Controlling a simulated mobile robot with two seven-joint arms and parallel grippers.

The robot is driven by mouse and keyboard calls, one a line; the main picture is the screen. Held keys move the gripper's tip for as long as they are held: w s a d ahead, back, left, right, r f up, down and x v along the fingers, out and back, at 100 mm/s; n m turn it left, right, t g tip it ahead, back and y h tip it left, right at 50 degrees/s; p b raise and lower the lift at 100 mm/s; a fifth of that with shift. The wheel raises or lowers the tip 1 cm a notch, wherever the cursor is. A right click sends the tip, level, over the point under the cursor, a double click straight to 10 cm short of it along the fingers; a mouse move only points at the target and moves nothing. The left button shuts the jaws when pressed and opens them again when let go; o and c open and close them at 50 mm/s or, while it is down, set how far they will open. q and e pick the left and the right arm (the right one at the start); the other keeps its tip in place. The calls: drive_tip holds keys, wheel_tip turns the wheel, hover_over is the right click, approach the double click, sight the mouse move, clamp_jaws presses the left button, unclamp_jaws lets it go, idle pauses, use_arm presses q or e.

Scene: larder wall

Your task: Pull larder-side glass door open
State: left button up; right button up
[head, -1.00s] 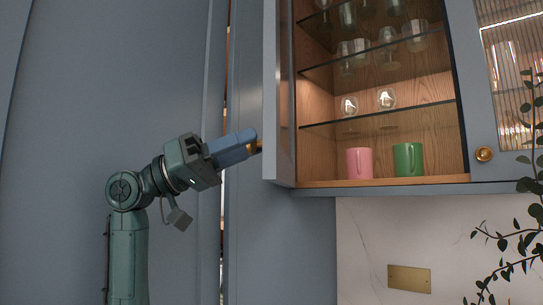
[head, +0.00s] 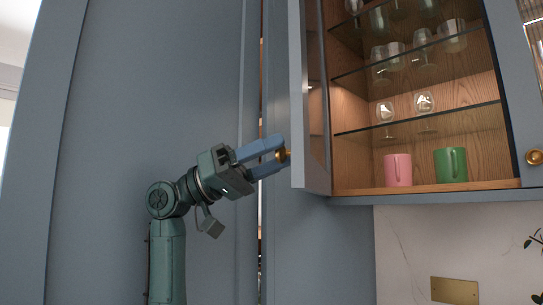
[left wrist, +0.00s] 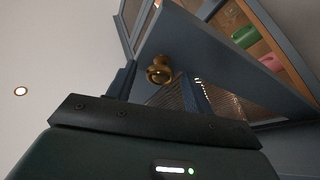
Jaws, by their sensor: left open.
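The larder-side glass door (head: 298,110) stands swung well out from the wall cabinet, seen nearly edge-on in the head view. Its round brass knob (head: 284,155) is on the door's outer side near the bottom. My left gripper (head: 277,156) is open, with its blue fingers spread at the knob. In the left wrist view, the knob (left wrist: 159,72) shows between the two fingers, with visible gaps on both sides. The door (left wrist: 205,50) rises behind it in that view. My right gripper is not in view.
The open cabinet has glass shelves with several glasses, and a pink mug (head: 398,170) and a green mug (head: 451,164) on its floor. Another door with a brass knob (head: 534,157) is at right. Tall blue-grey panels (head: 150,100) stand behind my left arm.

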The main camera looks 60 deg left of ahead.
use_arm(q)
wheel_tip(320, 180, up, 10)
drive_tip(key=p, duration=0.6)
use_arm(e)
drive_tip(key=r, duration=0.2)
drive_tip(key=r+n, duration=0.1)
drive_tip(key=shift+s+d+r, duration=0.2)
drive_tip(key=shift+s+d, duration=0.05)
use_arm(q)
drive_tip(key=shift+c, duration=0.4)
